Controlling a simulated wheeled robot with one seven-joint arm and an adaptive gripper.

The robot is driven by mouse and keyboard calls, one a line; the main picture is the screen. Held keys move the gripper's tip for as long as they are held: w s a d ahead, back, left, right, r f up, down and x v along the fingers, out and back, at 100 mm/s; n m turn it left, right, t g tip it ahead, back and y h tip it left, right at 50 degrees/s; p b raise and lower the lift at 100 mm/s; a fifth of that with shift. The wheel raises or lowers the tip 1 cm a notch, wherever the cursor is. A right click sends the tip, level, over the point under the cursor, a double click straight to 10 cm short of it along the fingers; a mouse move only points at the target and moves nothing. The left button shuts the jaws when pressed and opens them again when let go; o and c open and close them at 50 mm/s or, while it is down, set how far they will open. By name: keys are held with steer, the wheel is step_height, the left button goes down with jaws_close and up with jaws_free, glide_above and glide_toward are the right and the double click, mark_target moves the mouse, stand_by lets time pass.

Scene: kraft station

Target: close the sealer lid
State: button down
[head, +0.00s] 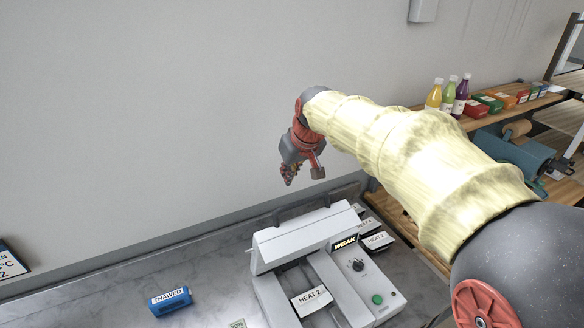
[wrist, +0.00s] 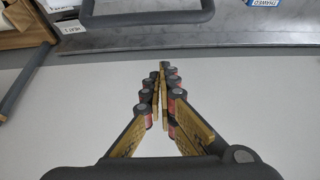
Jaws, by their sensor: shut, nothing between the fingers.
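The sealer (head: 350,285) is a light grey machine on the counter in the head view. Its lid (head: 303,238) stands raised at the back, with a dark handle (head: 300,207) along its top edge. In the wrist view the dark handle (wrist: 150,18) crosses the top of the picture. My gripper (head: 288,180) hangs above and behind the lid, apart from the handle. In the wrist view its fingers (wrist: 162,68) come together at the tips with nothing between them. A card reading HEAT 2 (head: 311,300) lies on the sealer's front.
A blue THAWED block (head: 170,301) lies on the marble counter (head: 110,300) left of the sealer. Label cards (head: 377,241) lie to its right. A wooden shelf (head: 500,106) at right holds bottles and small boxes. The plain wall (head: 150,120) stands close behind my gripper.

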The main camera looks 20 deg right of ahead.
steer(key=f, duration=0.1)
steer(key=s+f, duration=0.2)
steer(key=f, duration=0.1)
steer(key=shift+d+p, duration=0.2)
steer(key=shift+p, duration=0.15)
steer(key=shift+s, duration=0.1)
